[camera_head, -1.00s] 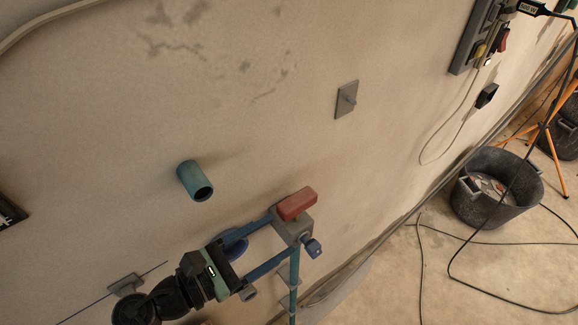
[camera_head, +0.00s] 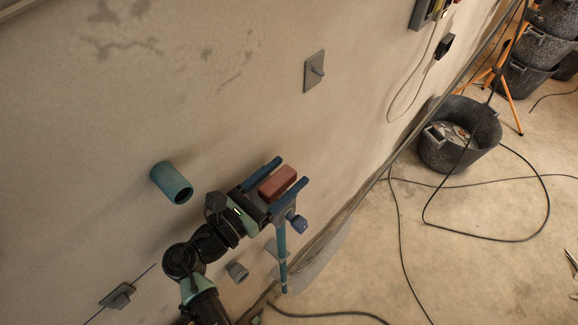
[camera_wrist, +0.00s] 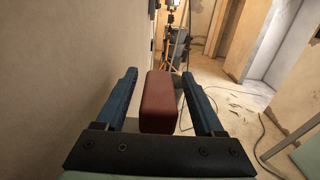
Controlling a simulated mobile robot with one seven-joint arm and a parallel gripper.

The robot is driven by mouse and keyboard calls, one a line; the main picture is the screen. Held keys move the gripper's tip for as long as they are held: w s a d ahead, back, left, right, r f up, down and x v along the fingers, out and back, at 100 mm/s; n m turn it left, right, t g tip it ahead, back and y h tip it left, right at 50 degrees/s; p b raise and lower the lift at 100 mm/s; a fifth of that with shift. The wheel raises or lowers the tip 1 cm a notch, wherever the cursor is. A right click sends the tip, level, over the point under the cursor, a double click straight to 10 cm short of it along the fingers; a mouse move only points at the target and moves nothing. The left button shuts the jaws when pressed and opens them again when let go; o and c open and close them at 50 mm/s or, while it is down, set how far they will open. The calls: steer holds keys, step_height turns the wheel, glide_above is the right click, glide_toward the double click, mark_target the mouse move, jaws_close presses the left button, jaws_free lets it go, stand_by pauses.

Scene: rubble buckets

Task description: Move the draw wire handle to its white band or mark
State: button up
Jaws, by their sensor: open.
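A red block-shaped handle (camera_head: 277,182) sits on a grey fitting with a blue knob (camera_head: 298,223) and a blue pipe (camera_head: 282,258) below. My gripper (camera_head: 292,170) is open, with one blue finger on each side of the red handle. In the wrist view, the handle (camera_wrist: 158,103) stands between the fingers (camera_wrist: 160,73), with a visible gap on both sides. A thin dark wire (camera_head: 146,273) runs by a grey wall plate (camera_head: 117,296) at lower left. I cannot make out a white band or mark in these frames.
A teal pipe stub (camera_head: 172,183) juts from the wall left of my gripper. A grey wall plate with a peg (camera_head: 314,72) is above. A black bucket (camera_head: 458,150) with rubble stands on the floor at right. Dark cables (camera_head: 400,235) cross the otherwise mostly clear floor.

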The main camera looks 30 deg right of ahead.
steer(key=shift+x, duration=0.95)
steer(key=shift+a, duration=0.1)
steer(key=shift+c, duration=0.3)
jaws_close()
stand_by(0.4)
